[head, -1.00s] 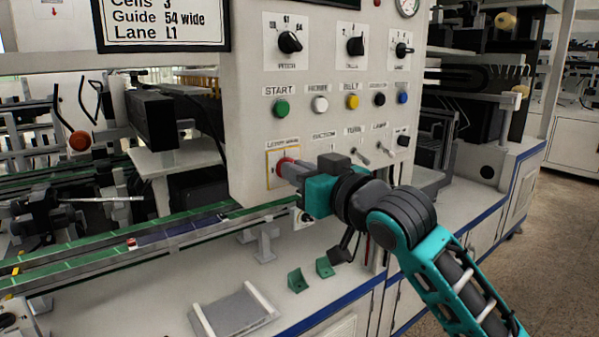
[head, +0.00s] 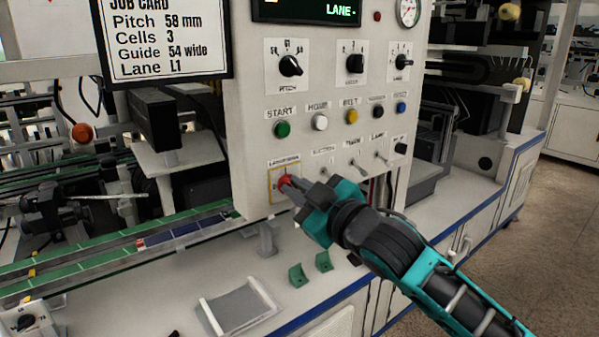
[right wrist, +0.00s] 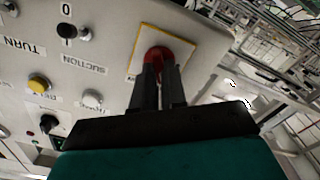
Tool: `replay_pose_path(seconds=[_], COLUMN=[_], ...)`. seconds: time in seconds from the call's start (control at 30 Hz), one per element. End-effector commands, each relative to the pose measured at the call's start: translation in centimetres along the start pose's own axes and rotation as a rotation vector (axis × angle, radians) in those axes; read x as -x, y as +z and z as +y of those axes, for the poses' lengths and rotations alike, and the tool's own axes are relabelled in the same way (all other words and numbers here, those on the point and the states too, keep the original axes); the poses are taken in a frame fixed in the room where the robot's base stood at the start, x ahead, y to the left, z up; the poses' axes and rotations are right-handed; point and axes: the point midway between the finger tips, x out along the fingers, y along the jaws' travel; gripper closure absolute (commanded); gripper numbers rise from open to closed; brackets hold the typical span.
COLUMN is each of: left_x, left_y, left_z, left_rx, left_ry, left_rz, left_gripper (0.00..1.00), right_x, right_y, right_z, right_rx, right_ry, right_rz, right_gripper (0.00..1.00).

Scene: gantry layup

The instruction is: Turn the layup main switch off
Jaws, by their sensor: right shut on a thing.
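The layup main switch (head: 284,184) is a red rotary knob on a yellow-edged plate, low on the white control panel. It also shows in the right wrist view (right wrist: 157,54), where the red knob sits between my fingertips. My right gripper (head: 291,187) comes in from the right and is shut on the red knob; its fingers (right wrist: 159,84) hide part of it. The knob's exact turn angle is hard to tell behind the fingers. My left gripper is not in view.
Above the switch are a green START button (head: 282,129), a white button (head: 320,122), a yellow button (head: 351,117) and selector knobs. Small toggles (head: 381,160) stand to the right. A rail with green strips (head: 110,262) runs at left. A grey tray (head: 238,306) lies on the bench.

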Motion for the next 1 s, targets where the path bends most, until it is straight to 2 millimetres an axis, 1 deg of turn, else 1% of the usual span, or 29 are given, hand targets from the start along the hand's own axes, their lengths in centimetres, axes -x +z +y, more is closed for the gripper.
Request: replay_pose_path(seconds=[0.03, 0.2, 0.5, 0.8, 1.0], left_x=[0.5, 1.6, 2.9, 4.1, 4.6], left_y=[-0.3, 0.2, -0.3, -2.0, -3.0], left_z=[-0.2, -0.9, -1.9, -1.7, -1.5], left_rx=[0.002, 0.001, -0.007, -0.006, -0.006], left_ry=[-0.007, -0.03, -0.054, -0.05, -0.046], left_rz=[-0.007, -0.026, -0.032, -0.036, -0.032], left_gripper=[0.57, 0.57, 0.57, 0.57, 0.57], right_x=[0.0, 0.0, 0.0, 0.0, 0.0], right_y=[-0.3, -0.3, -0.2, 0.0, 0.1], right_z=[0.2, 0.1, 0.0, -0.1, -0.2], right_rx=[0.045, 0.208, 0.492, 0.755, 0.887], right_ry=[-0.002, -0.002, -0.003, -0.002, -0.002], right_rz=[-0.004, -0.003, -0.002, -0.002, -0.001], right_gripper=[1.0, 1.0, 1.0, 1.0, 1.0])
